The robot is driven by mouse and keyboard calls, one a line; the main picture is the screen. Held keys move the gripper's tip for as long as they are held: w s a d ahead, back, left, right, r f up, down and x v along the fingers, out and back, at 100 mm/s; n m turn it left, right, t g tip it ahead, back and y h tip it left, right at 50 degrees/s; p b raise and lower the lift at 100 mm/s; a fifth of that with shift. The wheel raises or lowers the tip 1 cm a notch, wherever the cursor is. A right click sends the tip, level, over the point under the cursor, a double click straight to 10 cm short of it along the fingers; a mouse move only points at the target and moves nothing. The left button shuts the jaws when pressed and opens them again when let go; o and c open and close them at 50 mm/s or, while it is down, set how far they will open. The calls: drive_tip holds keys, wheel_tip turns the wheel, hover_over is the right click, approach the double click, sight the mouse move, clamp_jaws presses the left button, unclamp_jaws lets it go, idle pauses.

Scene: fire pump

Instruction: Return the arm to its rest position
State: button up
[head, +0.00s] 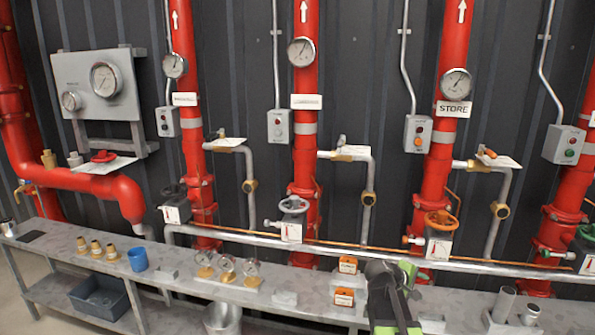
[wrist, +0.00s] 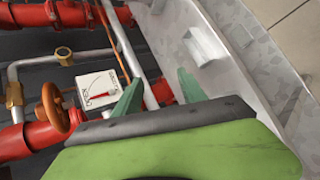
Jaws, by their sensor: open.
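My gripper (head: 394,296) shows at the bottom of the head view, to the right of centre, over the grey bench. In the wrist view my gripper (wrist: 156,96) has its two green fingers apart, with nothing between them. The orange handwheel (head: 441,221) of the STORE pipe is just above and right of my gripper in the head view. In the wrist view the orange handwheel (wrist: 54,107) is at the left, apart from the fingers, with a white dial plate (wrist: 97,89) beside it.
The grey bench (head: 250,297) runs under the red pipes. It bears gauges (head: 227,264), a blue cup (head: 137,258), orange blocks (head: 347,264) and metal cylinders (head: 503,304). A horizontal silver pipe (head: 350,256) runs behind my gripper. The floor (wrist: 295,40) is clear in the wrist view.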

drive_tip(key=s+a+f+m+g+y, duration=0.1)
drive_tip(key=s+a+f+m+y, duration=0.15)
drive_tip(key=s+a, duration=0.45)
drive_tip(key=s+a+f+m+g+y, duration=0.2)
drive_tip(key=a+f+y, duration=0.2)
drive_tip(key=a, duration=0.7)
drive_tip(key=s+a+f+m+g+y, duration=0.1)
drive_tip(key=s+a+f+m+y, duration=0.25)
drive_tip(key=a, duration=0.55)
wheel_tip(320, 180, up, 16)
drive_tip(key=s+a+p, duration=0.1)
drive_tip(key=s+p, duration=0.1)
drive_tip(key=p, duration=1.4)
drive_tip(key=shift+n, duration=0.3)
